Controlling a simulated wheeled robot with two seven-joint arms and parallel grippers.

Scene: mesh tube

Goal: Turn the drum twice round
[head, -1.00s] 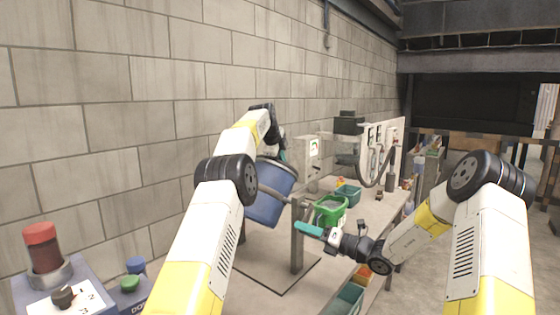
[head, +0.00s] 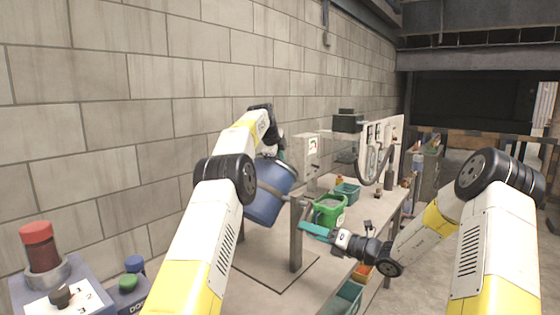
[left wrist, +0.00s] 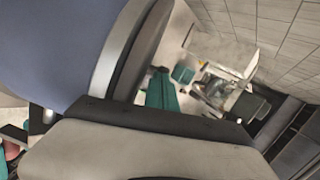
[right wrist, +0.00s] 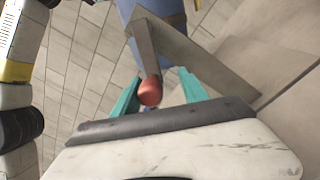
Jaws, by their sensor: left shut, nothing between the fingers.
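The blue drum (head: 268,197) hangs tilted on a grey post stand (head: 296,240) at the bench's near end. In the right wrist view, a metal crank arm ends in a red knob (right wrist: 150,92) between the teal fingers of my right gripper (right wrist: 157,95). The fingers stand apart on either side of the knob; I cannot tell whether either touches it. In the head view, my right gripper (head: 316,231) is right of the post. My left gripper (head: 283,155) is shut, beside the drum's upper end and partly hidden by my arm. The drum fills the left wrist view's upper left (left wrist: 50,45).
A green bin (head: 328,212) and a teal bin (head: 347,192) stand on the bench behind my right gripper. More bins (head: 346,298) sit below the bench edge. A block wall (head: 160,120) runs along the left. A button box (head: 70,290) is at the near left.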

